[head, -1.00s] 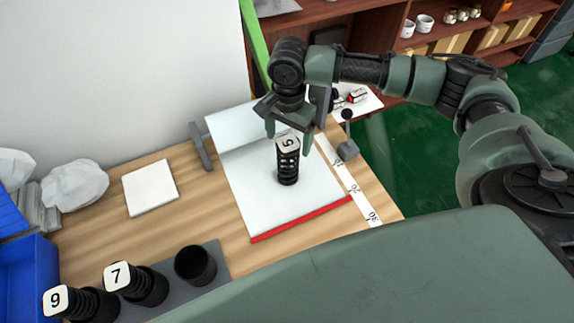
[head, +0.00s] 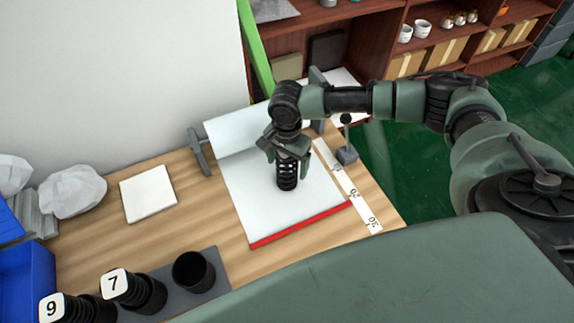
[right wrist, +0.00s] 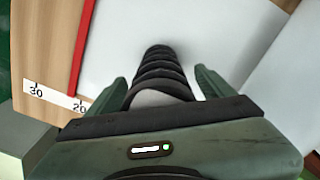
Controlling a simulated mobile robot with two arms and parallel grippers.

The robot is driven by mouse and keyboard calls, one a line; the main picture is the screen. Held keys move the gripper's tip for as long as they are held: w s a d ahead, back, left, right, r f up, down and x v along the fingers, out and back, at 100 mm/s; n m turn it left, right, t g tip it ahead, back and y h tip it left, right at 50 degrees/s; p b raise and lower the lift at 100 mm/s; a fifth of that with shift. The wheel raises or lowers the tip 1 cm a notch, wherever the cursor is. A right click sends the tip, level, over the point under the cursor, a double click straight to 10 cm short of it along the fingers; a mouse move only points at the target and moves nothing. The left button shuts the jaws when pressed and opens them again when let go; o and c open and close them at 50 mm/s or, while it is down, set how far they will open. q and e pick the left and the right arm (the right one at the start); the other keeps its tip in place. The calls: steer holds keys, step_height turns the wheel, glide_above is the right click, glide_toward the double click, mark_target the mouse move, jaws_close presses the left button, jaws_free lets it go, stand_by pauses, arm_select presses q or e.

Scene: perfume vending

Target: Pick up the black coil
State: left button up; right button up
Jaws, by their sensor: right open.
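The black coil (head: 287,177) stands upright on the white paper sheet (head: 312,205) on the wooden table. In the right wrist view the coil (right wrist: 163,72) runs up between the two fingers, with a gap on each side. My right gripper (head: 288,155) is open around the upper part of the coil, from above. It also shows in the right wrist view (right wrist: 163,88). The coil's top and its number label are hidden under the gripper in the head view. My left gripper is not in view.
A grey holder (head: 208,290) at the front left has an empty black cup (head: 194,271) and two coils labelled 7 (head: 115,283) and 9 (head: 51,308). A red strip (head: 300,224) edges the paper. A ruler (head: 350,185) and a small lever stand (head: 346,150) are at the right.

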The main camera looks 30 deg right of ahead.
steer(key=shift+r, duration=0.1)
steer(key=c, duration=1.8)
